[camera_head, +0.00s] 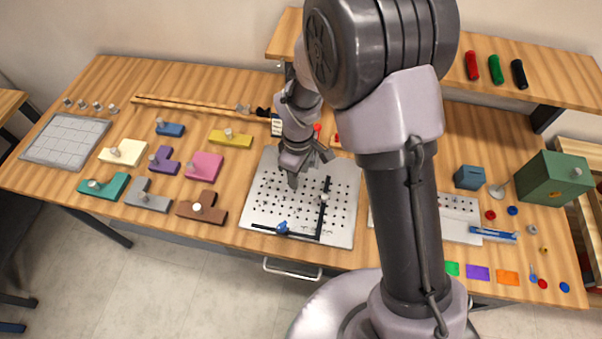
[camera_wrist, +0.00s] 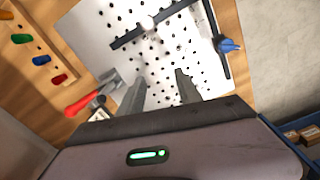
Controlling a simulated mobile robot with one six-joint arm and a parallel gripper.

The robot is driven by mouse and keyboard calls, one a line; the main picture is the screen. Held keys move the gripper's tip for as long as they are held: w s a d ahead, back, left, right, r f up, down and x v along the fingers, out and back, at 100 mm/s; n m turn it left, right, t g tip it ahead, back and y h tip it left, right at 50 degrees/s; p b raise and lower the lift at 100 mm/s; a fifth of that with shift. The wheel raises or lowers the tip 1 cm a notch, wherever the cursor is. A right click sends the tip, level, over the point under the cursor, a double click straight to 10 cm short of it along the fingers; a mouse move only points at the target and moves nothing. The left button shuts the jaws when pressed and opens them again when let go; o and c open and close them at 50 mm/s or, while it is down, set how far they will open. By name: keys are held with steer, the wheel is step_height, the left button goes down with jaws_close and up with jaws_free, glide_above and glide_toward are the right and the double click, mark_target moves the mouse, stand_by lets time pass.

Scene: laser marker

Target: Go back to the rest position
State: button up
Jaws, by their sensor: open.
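My gripper (camera_head: 303,166) is above the perforated metal plate (camera_head: 266,205) on the wooden table. In the wrist view its two fingers (camera_wrist: 160,88) stand apart with nothing between them, over the dotted plate (camera_wrist: 95,35). Black bars (camera_head: 324,205) form a corner on the plate, with a blue knob (camera_head: 282,227) on the front bar. My arm rises in front of the table and hides much of its middle right.
Coloured puzzle-like pieces with knobs, such as a brown one (camera_head: 208,207), lie left of the plate beside a grey grid tray (camera_head: 67,140). A green box (camera_head: 553,179) stands at the right. A shelf (camera_head: 545,75) holds red, green and black items. A red-handled tool (camera_wrist: 84,101) lies beside the plate.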

steer(key=s+d+r+m+t+b, duration=0.1)
steer(key=s+d+r+m+b, duration=0.1)
steer(key=r+m, duration=0.15)
steer(key=s+d+r+m+t+y+b, duration=0.1)
steer(key=s+d+r+m+b, duration=0.15)
steer(key=r, duration=0.25)
steer(key=s+d+r+m+t+b, duration=0.1)
steer(key=d+r+m+b, duration=0.1)
steer(key=r, duration=0.3)
steer(key=s+d+r+m+t+b, duration=0.1)
steer(key=s+m+b, duration=0.1)
steer(key=s+m, duration=0.2)
steer(key=s+d+r+m+t+y+b, duration=0.1)
steer(key=s+m, duration=0.3)
steer(key=s, duration=0.4)
steer(key=shift+d+r+m+t+b, duration=0.35)
steer(key=shift+r+b, duration=0.2)
steer(key=shift+b, duration=0.2)
